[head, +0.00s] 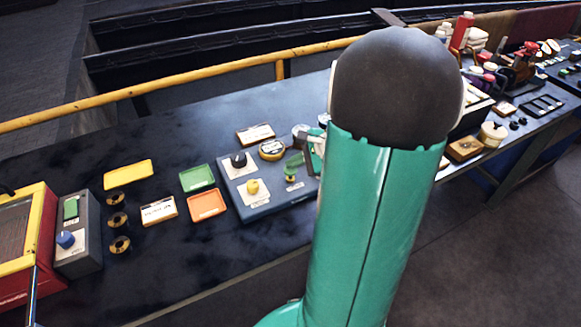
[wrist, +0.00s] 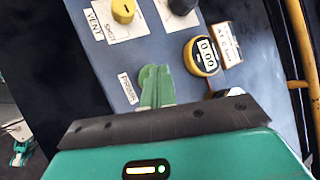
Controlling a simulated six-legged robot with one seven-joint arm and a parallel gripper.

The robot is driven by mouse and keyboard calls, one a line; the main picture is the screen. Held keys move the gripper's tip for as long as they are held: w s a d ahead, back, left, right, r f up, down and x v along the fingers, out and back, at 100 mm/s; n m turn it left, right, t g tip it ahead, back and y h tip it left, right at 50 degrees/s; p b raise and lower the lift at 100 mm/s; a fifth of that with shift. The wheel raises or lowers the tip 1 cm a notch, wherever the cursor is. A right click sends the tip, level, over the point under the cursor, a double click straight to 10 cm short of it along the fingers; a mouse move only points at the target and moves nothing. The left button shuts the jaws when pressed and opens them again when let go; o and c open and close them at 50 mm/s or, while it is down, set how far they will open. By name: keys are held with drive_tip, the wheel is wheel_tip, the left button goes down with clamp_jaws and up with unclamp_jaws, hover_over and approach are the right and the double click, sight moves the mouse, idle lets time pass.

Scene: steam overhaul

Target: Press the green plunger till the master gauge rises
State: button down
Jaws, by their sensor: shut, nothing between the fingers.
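My gripper (head: 294,161) is shut and empty, its green fingers pointing down over the right part of a blue-grey panel (head: 262,209). The green plunger (head: 290,178) shows just under the fingertips in the head view, beside a small white label. In the wrist view the fingers (wrist: 157,86) cover most or all of it; I cannot tell whether they touch it. The master gauge (head: 271,150) is a round dial with a yellow rim on the panel. In the wrist view the gauge (wrist: 203,55) reads 0.00.
The panel also carries a yellow knob (head: 252,187), by a VENT label in the wrist view, and a black knob (head: 238,160). Green (head: 197,178) and orange (head: 206,204) trays lie left of it. A yellow rail (head: 180,84) runs behind the bench.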

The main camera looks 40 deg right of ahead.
sight(294, 170)
drive_tip(key=shift+f, duration=0.85)
idle(0.7)
drive_tip(key=shift+r, duration=1.75)
drive_tip(key=shift+r, duration=2.5)
drive_tip(key=shift+a, duration=0.1)
drive_tip(key=s+a+r+n+g+h, duration=0.1)
drive_tip(key=s+a+r+n, duration=0.1)
drive_tip(key=a+n, duration=0.5)
drive_tip(key=s+a+r+n+g+h, duration=0.1)
drive_tip(key=s+a+r+n, duration=0.2)
drive_tip(key=a+n, duration=0.4)
drive_tip(key=s+a+r+n+h, duration=0.1)
drive_tip(key=s+a+n, duration=0.3)
drive_tip(key=a+n, duration=0.4)
drive_tip(key=a+r, duration=0.1)
drive_tip(key=a, duration=0.4)
drive_tip(key=shift+s+a+r+g+h, duration=0.2)
drive_tip(key=shift+s+r+g+h, duration=0.1)
drive_tip(key=shift+s+g+h, duration=0.1)
